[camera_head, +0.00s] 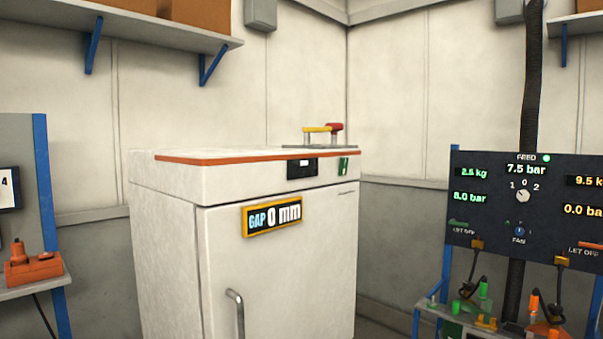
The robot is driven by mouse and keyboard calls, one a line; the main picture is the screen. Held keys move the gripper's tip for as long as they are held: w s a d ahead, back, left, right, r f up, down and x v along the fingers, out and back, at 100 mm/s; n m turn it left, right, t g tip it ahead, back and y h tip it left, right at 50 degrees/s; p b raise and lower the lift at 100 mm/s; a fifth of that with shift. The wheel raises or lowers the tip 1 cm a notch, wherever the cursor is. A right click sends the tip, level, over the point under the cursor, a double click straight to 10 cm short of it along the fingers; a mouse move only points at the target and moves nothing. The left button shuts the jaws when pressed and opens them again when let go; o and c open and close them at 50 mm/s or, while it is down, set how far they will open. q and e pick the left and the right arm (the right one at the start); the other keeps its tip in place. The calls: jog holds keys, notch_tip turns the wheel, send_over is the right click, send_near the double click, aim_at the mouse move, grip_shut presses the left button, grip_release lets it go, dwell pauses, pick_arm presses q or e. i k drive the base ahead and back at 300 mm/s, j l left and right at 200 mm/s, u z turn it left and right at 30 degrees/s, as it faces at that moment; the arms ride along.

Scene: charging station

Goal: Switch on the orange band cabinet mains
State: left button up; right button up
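The orange band cabinet (160,230) is a white box-shaped unit in the middle of the head view, with an orange stripe (240,158) along its top edge. Its front door (300,270) looks closed, and a sign on it reads "GAP 0 mm" (272,216). A small black display (302,168) sits on the strip above the door. A small green switch-like part (343,166) is to its right; its position is too small to read. Neither of my grippers is in view.
A red and yellow clamp-like part (323,130) is on the cabinet top. A dark gauge panel (522,208) stands at the right above a shelf of small fittings. An orange device (34,268) rests on a left shelf. A wall shelf (130,22) holds brown boxes.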

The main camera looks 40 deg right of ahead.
aim_at(343, 164)
jog(key=z, duration=1.65)
jog(key=i+l+u, duration=0.1)
jog(key=i+u, duration=0.25)
jog(key=i+l+u, duration=0.3)
jog(key=i, duration=0.25)
jog(key=i+l+u, duration=0.35)
jog(key=i+j, duration=0.05)
jog(key=i, duration=0.05)
